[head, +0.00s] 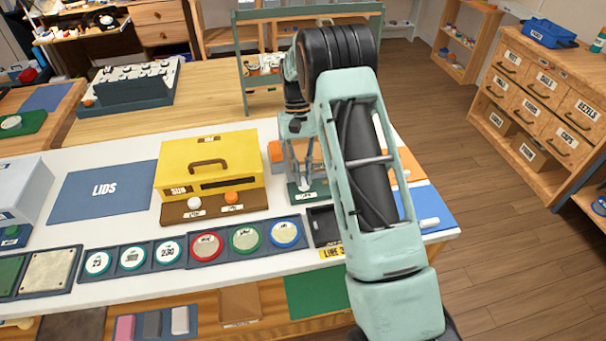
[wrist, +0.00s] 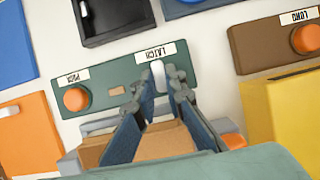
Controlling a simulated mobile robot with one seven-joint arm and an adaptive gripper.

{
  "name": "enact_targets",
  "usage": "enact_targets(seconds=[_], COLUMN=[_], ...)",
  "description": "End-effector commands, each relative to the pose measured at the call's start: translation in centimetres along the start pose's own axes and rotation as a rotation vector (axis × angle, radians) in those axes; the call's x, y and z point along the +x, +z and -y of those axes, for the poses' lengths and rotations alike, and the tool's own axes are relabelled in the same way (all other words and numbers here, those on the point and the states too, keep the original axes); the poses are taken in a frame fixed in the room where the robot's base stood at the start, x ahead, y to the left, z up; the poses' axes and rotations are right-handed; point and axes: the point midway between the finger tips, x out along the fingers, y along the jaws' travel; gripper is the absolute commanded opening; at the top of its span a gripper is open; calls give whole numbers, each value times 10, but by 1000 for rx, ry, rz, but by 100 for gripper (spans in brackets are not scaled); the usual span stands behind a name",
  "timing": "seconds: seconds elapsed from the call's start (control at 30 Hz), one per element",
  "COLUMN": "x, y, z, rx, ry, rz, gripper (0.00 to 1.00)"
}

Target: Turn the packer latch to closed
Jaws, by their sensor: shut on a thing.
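The packer latch is a small white lever (wrist: 157,70) on a dark green panel (wrist: 205,72), under a label reading LATCH. An orange button (wrist: 76,98) with a label that seems to read PACK sits on the same panel. In the wrist view my gripper (wrist: 161,86) has its fingertips on both sides of the lever and is shut on it. In the head view my gripper (head: 303,178) reaches down to the green panel (head: 312,193), and my arm hides part of the packer. The lever's exact turn is hard to tell there.
A yellow box (head: 210,160) with a handle stands left of the packer. Several round coloured dials (head: 206,247) line the front of the white table. A black tray (head: 322,222) lies near the panel. A blue LIDS mat (head: 105,195) lies clear at left.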

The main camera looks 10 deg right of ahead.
Motion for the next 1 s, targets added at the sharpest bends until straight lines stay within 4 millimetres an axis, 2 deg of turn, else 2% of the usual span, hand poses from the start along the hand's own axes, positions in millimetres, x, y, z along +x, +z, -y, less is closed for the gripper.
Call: enact_targets(seconds=[0.07,0.1,0.27,0.53,0.63,0.77,1.0], x=[-2,-2,-1,-1,-7,-26,-77], y=[-1,-1,-1,0,-1,-1,-1], z=[0,0,0,0,0,0,0], rx=[2,2,1,0,0,0,1], ry=[-1,-1,0,0,0,0,0], rz=[-5,-5,-4,-2,-4,-5,-7], gripper=[0,12,28,28,28,28,28])
